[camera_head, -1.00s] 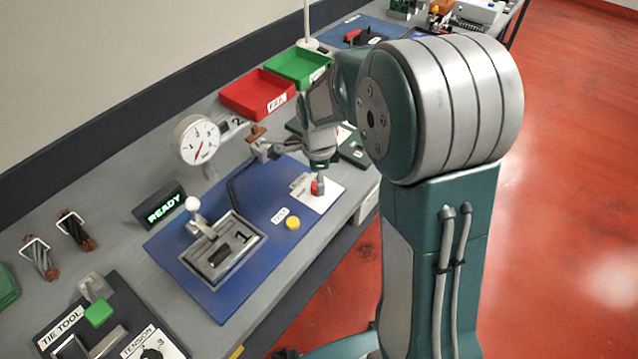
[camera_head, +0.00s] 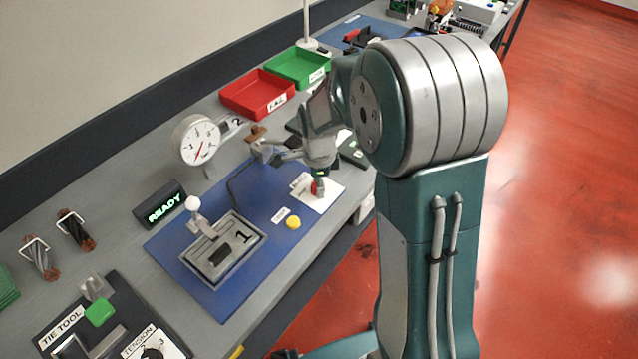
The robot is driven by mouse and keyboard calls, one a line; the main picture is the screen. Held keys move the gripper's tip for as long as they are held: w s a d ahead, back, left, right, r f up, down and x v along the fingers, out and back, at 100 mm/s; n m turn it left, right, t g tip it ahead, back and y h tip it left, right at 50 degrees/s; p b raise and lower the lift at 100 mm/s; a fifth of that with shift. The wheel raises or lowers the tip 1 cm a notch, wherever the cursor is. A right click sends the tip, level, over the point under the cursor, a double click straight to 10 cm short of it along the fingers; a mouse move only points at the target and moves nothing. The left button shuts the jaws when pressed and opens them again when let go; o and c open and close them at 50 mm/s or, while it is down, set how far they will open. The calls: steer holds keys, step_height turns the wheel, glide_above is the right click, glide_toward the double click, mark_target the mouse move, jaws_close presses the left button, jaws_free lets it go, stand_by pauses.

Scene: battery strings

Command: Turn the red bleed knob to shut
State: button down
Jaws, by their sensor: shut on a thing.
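The red bleed knob (camera_head: 313,187) stands on a white labelled plate (camera_head: 327,200) at the right end of the blue mat. My gripper (camera_head: 319,183) points down over the plate and is shut on the knob. The fingers cover part of the knob, so its turn angle cannot be read. The plate's label is partly hidden and too small to read. A round dial gauge (camera_head: 196,140) stands behind the mat, with a red needle.
The blue mat (camera_head: 262,204) carries a lever fixture (camera_head: 222,252) marked 1 and a yellow button (camera_head: 293,222). A READY display (camera_head: 160,205) stands to the left. Red (camera_head: 258,94) and green (camera_head: 298,68) trays lie behind. A tie tool station (camera_head: 100,325) is at the front left.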

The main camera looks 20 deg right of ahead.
steer(key=shift+w+a+n, duration=0.1)
steer(key=shift+a+n, duration=0.05)
steer(key=shift+n, duration=0.15)
steer(key=n, duration=0.3)
steer(key=shift+n, duration=0.4)
steer(key=n, duration=0.4)
steer(key=shift+a+n, duration=0.1)
steer(key=shift+n, duration=0.2)
steer(key=n, duration=0.4)
steer(key=shift+n, duration=0.3)
steer(key=n, duration=0.4)
steer(key=shift+c, duration=1.3)
jaws_free()
